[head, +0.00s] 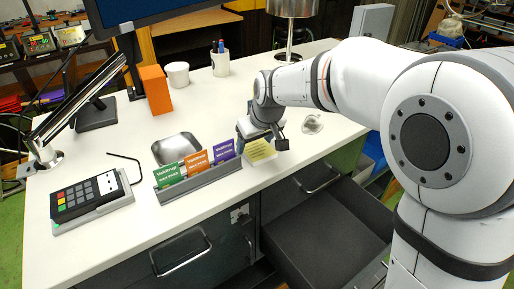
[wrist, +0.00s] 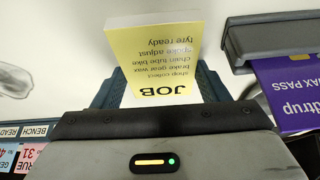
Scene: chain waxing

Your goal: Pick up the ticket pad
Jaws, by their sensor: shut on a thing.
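The ticket pad is a thick yellow block headed "JOB" with short printed lines; it shows in the head view (head: 261,151) near the front edge of the white desk, just right of the card holder. It also shows in the wrist view (wrist: 152,58), upside down, between the two fingers. My gripper (head: 262,141) is shut on the pad; in the wrist view my gripper (wrist: 158,88) has one finger on each side of it. I cannot tell whether the pad touches the desk. My wrist hides part of it in the head view.
A grey holder (head: 200,184) with green, orange and purple cards stands close to the left. A metal tray (head: 176,147), card terminal (head: 88,198), orange box (head: 155,89) and cups stand farther off. A crumpled clear item (head: 312,124) lies right. A drawer (head: 325,228) is open below.

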